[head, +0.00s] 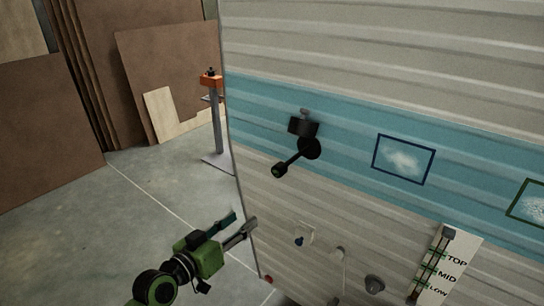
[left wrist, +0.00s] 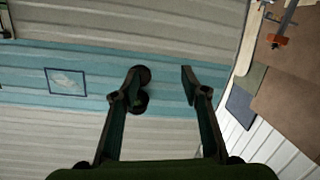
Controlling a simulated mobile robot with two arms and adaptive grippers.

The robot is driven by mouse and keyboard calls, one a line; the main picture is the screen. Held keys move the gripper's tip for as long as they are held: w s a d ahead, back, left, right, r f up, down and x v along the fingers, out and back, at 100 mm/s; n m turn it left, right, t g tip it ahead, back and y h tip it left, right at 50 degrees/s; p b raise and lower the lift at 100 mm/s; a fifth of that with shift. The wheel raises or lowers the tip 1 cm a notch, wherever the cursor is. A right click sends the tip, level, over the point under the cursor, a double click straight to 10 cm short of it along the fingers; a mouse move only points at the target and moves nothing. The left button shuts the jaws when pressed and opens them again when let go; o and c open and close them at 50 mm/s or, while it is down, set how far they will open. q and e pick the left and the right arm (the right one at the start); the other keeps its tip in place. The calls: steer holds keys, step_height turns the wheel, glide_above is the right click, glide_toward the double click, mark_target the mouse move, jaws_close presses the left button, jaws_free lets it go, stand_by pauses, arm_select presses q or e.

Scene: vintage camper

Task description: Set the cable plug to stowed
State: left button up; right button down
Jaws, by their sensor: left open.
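A black fitting (head: 309,149) is mounted on the blue band of the camper wall, with a dark box-shaped piece above it. A black arm with a short cylinder end (head: 280,170), which looks like the cable plug, sticks out from it down to the left. In the left wrist view the black fitting (left wrist: 141,103) shows beside the left-hand finger, partly hidden by it. My left gripper (head: 241,226) is open and empty, below and left of the fitting and apart from it; its spread fingers also show in the left wrist view (left wrist: 159,78). My right gripper is not in view.
The ribbed camper wall (head: 370,50) fills the right side. It carries a blue-framed picture (head: 403,160), a TOP/MID/LOW slider panel (head: 446,265), a small switch plate (head: 304,233) and a round knob (head: 374,284). An orange-topped stand (head: 211,82) and boards are behind; the floor at left is clear.

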arm_select(q)
steer(key=m+h, duration=0.1)
steer(key=h, duration=0.1)
glide_toward(276, 172)
steer(key=v, duration=0.3)
steer(key=shift+t, duration=0.4)
steer(key=p+x, duration=0.1)
steer(key=x, duration=0.3)
steer(key=p+x, duration=0.1)
steer(key=x, duration=0.3)
steer(key=p+x, duration=0.2)
steer(key=x, duration=0.2)
steer(key=shift+w+d+f, duration=0.25)
steer(key=shift+d+f, duration=0.1)
steer(key=shift+f, duration=0.05)
steer(key=shift+w+d+f, duration=0.1)
steer(key=shift+w+d, duration=0.3)
steer(key=shift+w, duration=0.15)
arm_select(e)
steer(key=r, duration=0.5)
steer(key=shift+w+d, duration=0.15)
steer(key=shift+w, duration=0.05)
arm_select(q)
jaws_close()
